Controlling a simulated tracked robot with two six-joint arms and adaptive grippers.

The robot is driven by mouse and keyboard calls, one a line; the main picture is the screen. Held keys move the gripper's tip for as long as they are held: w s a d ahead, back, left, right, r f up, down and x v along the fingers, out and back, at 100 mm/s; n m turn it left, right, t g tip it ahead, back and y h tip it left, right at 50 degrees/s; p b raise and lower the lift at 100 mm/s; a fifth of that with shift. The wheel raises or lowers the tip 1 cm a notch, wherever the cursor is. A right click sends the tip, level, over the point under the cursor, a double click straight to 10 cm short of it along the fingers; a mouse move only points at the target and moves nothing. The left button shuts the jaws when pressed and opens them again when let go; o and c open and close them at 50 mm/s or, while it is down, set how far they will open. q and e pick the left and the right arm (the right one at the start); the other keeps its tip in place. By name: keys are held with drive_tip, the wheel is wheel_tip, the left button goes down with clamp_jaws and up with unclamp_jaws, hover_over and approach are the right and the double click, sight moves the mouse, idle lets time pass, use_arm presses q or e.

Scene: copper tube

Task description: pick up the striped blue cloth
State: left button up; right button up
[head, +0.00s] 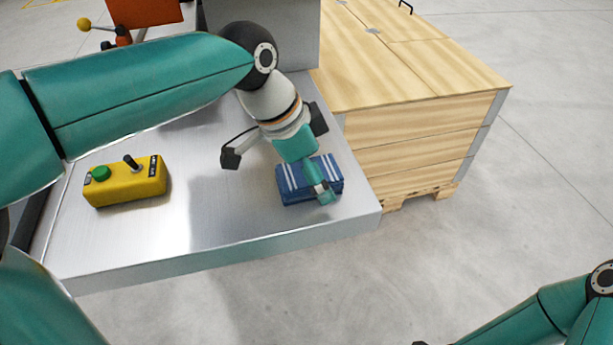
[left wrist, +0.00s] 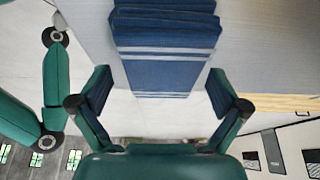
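The striped blue cloth (head: 292,184) lies folded on the metal table, near its front right corner. It is dark blue with pale stripes. My left gripper (head: 322,187) is over the cloth and hides part of it. In the left wrist view, the left gripper (left wrist: 161,80) has its two fingers wide apart, and the cloth (left wrist: 166,45) shows ahead, between their lines. I see no gap closed on the cloth; whether a finger touches it I cannot tell. My right arm shows at the bottom right of the head view, but its gripper cannot be made out.
The metal table (head: 225,220) has a yellow control box (head: 125,184) with a green button and black lever at its left. A wooden crate (head: 410,125) stands at the right, close to the table. The table is bare between control box and cloth.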

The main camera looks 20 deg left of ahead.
sight(325, 169)
use_arm(q)
drive_tip(key=c, duration=1)
drive_tip(key=shift+c, duration=0.2)
drive_tip(key=shift+r, duration=0.15)
drive_tip(key=shift+r, duration=0.5)
wheel_tip(325, 169, up, 2)
drive_tip(key=shift+r+p, duration=0.1)
drive_tip(key=shift+p, duration=0.25)
drive_tip(key=w+a, duration=0.1)
drive_tip(key=a, duration=0.5)
drive_tip(key=w+a, duration=0.1)
drive_tip(key=a, duration=0.5)
drive_tip(key=w+a, duration=0.1)
drive_tip(key=a, duration=0.4)
drive_tip(key=shift+a, duration=0.4)
